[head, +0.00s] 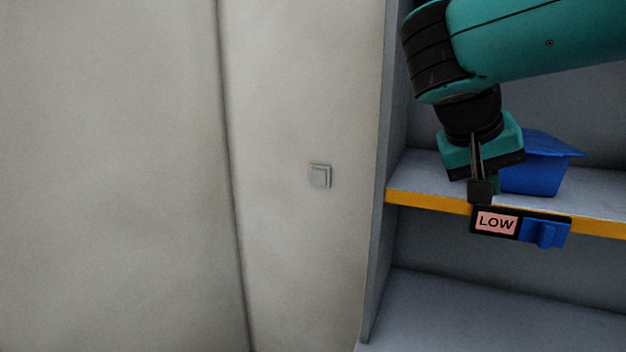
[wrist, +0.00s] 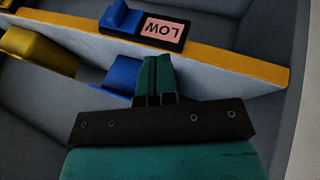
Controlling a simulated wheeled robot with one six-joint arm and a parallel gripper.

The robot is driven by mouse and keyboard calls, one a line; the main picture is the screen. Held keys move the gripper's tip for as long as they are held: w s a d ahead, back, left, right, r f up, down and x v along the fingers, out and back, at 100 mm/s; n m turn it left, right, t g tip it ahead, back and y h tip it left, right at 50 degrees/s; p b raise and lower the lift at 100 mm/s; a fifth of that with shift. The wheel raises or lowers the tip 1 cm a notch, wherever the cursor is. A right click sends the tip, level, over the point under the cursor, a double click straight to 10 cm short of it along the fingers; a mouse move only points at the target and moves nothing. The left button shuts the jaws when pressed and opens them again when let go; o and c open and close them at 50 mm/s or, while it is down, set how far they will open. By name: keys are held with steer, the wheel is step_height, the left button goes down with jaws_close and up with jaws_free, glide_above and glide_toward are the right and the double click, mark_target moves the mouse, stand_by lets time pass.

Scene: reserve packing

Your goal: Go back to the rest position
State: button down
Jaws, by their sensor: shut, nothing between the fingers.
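My gripper (head: 480,190) is shut and empty in the head view, at the front edge of the shelf. It also shows in the wrist view (wrist: 158,72), with its fingers together. Just below the fingers in the head view is a black holder with a pink LOW label (head: 496,223) and a blue slider (head: 544,233) on the shelf's orange edge. The label also shows in the wrist view (wrist: 162,29), upside down, beside the slider (wrist: 120,17). I cannot tell whether the fingers touch the holder.
A blue bin (head: 537,172) stands on the shelf (head: 412,172), partly behind my gripper. The wrist view also shows a yellow bin (wrist: 38,50). A lower shelf (head: 470,308) is bare where visible. A pale wall (head: 290,80) with a small switch (head: 320,176) stands at left.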

steer(key=s+a+f+n+g+y+b, duration=0.1)
steer(key=s+a+f+n+y+b, duration=0.1)
steer(key=s+a+f+n+y, duration=0.3)
steer(key=s+a+f+n+g+y+b, duration=0.1)
steer(key=s+a+f+n+y+b, duration=0.2)
steer(key=s+f, duration=0.8)
steer(key=s+a+n+y, duration=0.2)
steer(key=s+a, duration=0.2)
steer(key=shift+s+a+f+n, duration=0.15)
steer(key=shift+s+f+n, duration=0.05)
steer(key=shift+n, duration=0.2)
